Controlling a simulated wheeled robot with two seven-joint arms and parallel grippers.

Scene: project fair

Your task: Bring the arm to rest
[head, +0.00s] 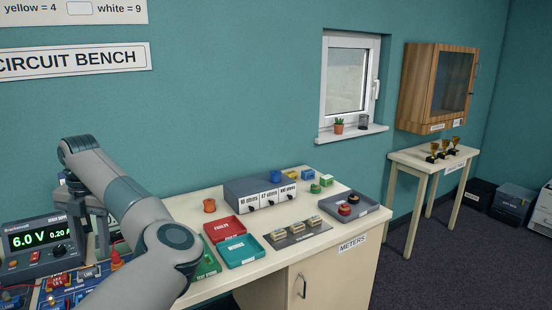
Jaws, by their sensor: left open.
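My left arm (145,215) comes in from the bottom and bends at the upper left. My left gripper (90,232) hangs down from it at the left end of the bench (325,262), just right of the power supply (38,246). It is open. I see nothing held between its fingers, though its tips are partly lost among the parts behind. My right gripper is not in view.
Below the gripper lies a blue circuit board (60,290) with small parts. My forearm partly covers a green tray (208,266). Red (224,229) and teal (242,250) trays, a drawer box (260,190) and a grey tray (362,207) stand further right.

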